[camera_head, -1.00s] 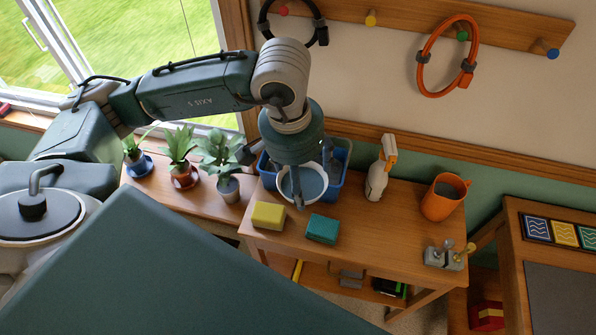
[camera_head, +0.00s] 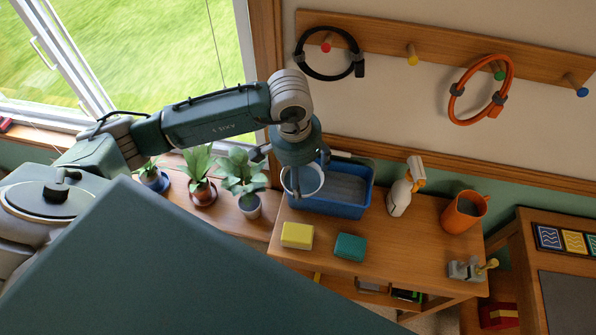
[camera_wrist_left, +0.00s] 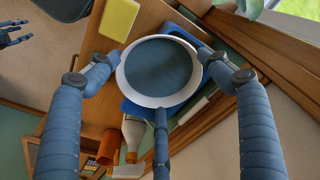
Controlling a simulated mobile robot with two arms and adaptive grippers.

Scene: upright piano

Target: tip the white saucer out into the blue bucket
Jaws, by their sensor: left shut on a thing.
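The white saucer (camera_head: 292,187) is held by my left gripper (camera_head: 303,178) over the left end of the blue bucket (camera_head: 350,208). In the left wrist view the saucer's white rim (camera_wrist_left: 127,82) circles a blue-grey inside, and the fingers grip it from around the rim. Whether it is tilted is hard to tell. The bucket stands on the wooden table; its inside looks grey, and its left part is hidden by the saucer and gripper. It also shows behind the saucer in the left wrist view (camera_wrist_left: 130,110). My right gripper (camera_wrist_left: 24,31) is at that view's left edge, its fingers apart.
A yellow block (camera_head: 297,235) and a teal block (camera_head: 350,247) lie in front of the bucket. A white spray bottle (camera_head: 399,198) and an orange mug (camera_head: 462,214) stand to its right. Potted plants (camera_head: 240,178) stand on the left. The wall is close behind.

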